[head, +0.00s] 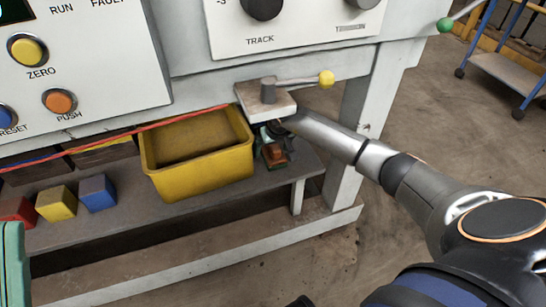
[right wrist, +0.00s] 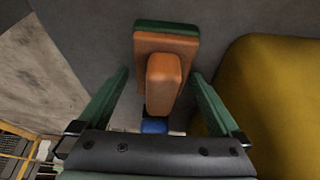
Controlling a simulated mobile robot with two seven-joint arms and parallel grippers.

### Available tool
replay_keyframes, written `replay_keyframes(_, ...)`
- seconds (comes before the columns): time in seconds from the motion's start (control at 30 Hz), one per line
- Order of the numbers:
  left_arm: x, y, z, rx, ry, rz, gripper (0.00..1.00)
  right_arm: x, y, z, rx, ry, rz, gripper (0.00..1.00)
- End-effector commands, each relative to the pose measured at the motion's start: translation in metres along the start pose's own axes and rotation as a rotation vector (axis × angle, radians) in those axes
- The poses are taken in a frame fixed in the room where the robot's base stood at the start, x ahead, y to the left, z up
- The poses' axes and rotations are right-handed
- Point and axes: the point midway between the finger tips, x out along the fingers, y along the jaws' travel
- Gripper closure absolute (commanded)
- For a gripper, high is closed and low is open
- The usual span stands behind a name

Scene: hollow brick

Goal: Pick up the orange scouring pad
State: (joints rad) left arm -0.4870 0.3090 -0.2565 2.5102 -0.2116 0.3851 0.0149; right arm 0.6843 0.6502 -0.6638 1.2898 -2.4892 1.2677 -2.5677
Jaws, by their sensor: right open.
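The orange scouring pad (head: 275,156) lies on the grey lower shelf, just right of the yellow bin. In the right wrist view the pad (right wrist: 180,47) is an orange block with a dark green layer at its far edge and a raised orange grip (right wrist: 162,82). My right gripper (head: 268,134) reaches in under the bench top, at the pad and partly hidden. In the right wrist view its green fingers (right wrist: 161,76) are open, one on each side of the raised grip, with gaps showing.
The yellow bin (head: 200,172) stands close beside the right gripper. Red, yellow (head: 57,203) and blue (head: 98,193) blocks sit farther left on the shelf. The bench top with a yellow-knobbed lever (head: 326,79) overhangs; a white leg (head: 352,150) stands at right.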

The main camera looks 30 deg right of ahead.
Motion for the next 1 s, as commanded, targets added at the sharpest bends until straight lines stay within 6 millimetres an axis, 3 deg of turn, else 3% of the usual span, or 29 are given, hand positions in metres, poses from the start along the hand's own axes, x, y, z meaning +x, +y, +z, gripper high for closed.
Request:
replay_keyframes(0.23, -0.0001, 0.0002, 0.0003, 0.001, -0.001, 0.001, 1.0, 0.0009, -0.0004, -0.0005, -0.001, 0.001, -0.001, 0.01)
replay_keyframes(0.9, -0.0001, 0.0002, 0.0002, -0.001, -0.001, 0.0, 1.0, 0.0007, -0.0003, -0.0005, 0.0, 0.001, -0.001, 0.77)
replay_keyframes(1.0, -0.0001, 0.0002, 0.0002, -0.001, -0.001, 0.0, 1.0, 0.0005, -0.0004, -0.0008, 0.0, 0.002, -0.001, 0.84)
